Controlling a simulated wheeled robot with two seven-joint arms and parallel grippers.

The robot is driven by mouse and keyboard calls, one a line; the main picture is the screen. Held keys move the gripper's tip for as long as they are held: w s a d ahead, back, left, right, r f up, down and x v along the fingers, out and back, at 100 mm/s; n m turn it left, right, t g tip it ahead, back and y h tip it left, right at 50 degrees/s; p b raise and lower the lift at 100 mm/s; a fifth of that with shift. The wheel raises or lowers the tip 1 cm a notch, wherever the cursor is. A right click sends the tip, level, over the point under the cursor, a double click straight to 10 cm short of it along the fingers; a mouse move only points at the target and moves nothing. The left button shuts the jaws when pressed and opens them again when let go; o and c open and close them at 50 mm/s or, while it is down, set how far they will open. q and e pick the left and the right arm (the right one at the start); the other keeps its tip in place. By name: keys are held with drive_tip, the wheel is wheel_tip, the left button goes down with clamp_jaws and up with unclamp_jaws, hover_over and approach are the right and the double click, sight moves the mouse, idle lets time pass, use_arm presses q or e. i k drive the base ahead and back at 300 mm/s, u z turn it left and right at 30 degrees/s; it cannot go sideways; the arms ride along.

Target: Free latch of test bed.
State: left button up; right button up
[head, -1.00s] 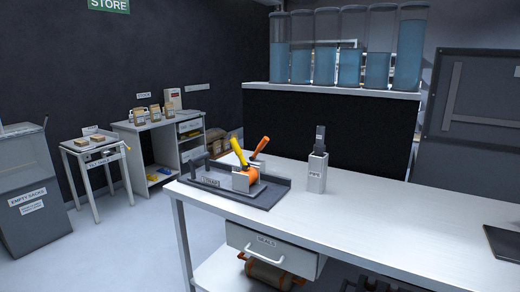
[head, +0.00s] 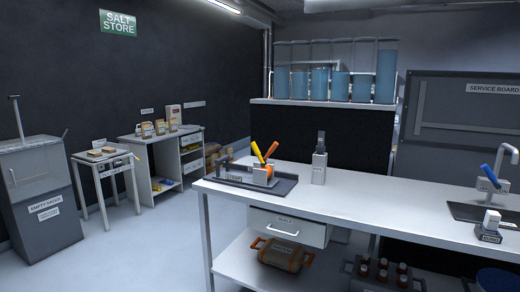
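No label that I can read says test bed, so I cannot tell for sure which thing it is. A small white stand (head: 106,172) at the left has a label on its front edge, too small to read. On the white bench stands a dark tray (head: 282,187) with a yellow-handled tool (head: 257,152) and an orange-handled tool (head: 271,150). Neither of my grippers is in view.
A grey bin (head: 45,222) marked empty sacks stands left of the stand. A white desk (head: 160,148) is behind it. The long white bench (head: 380,205) fills the right, with a sink (head: 480,212) at its end. Open floor (head: 140,250) lies in front.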

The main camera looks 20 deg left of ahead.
sight(275, 145)
drive_tip(key=u, duration=1)
drive_tip(key=i, duration=0.95)
drive_tip(key=u, duration=1.2)
drive_tip(key=i, duration=1.9)
drive_tip(key=z, duration=0.35)
